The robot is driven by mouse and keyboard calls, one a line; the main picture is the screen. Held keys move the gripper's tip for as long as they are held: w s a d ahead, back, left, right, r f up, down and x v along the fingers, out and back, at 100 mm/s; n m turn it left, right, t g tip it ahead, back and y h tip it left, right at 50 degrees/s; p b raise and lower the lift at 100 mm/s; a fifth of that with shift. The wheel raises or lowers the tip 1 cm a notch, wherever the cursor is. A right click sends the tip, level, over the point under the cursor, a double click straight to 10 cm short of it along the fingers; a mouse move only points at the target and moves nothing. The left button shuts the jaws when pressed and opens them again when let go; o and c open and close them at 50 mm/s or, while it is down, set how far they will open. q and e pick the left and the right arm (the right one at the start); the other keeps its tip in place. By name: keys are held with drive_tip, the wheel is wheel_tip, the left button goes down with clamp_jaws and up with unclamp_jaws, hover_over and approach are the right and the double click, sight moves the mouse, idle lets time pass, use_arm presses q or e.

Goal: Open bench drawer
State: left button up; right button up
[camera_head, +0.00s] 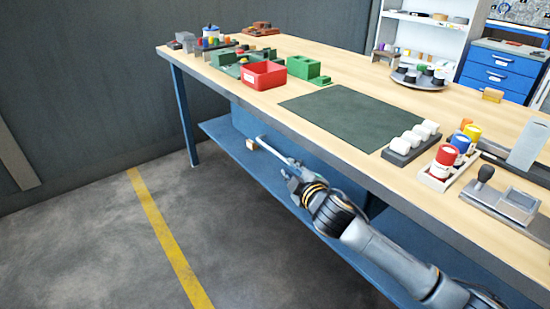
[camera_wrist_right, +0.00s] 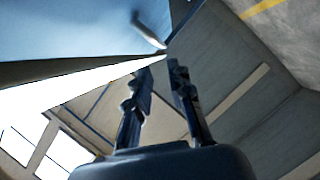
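The blue drawer unit (camera_head: 246,121) hangs under the wooden workbench (camera_head: 345,75). Its silver bar handle (camera_head: 274,149) shows on the front, below the bench edge. My right gripper (camera_head: 291,171) is beside the near end of the handle; contact is unclear in the head view. In the right wrist view, the two fingers of my right gripper (camera_wrist_right: 161,66) stand apart with nothing between them. The handle (camera_wrist_right: 148,32) shows beyond the fingertips, against the blue drawer front (camera_wrist_right: 75,28). My arm hides part of the drawer unit. My left gripper is out of view.
A red bin (camera_head: 263,74), a dark mat (camera_head: 340,115) and white rolls (camera_head: 411,138) sit on the bench top. The floor in front is clear.

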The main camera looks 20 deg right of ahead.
sight(277, 155)
drive_tip(key=b+x, duration=0.1)
drive_tip(key=x, duration=1.1)
drive_tip(key=shift+a+f+b, duration=0.1)
drive_tip(key=shift+f+b, duration=0.05)
drive_tip(key=shift+b, duration=0.25)
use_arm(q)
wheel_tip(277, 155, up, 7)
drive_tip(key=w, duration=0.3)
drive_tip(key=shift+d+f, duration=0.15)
use_arm(e)
drive_tip(key=shift+w+f, duration=0.1)
drive_tip(key=shift+w, duration=0.65)
clamp_jaws()
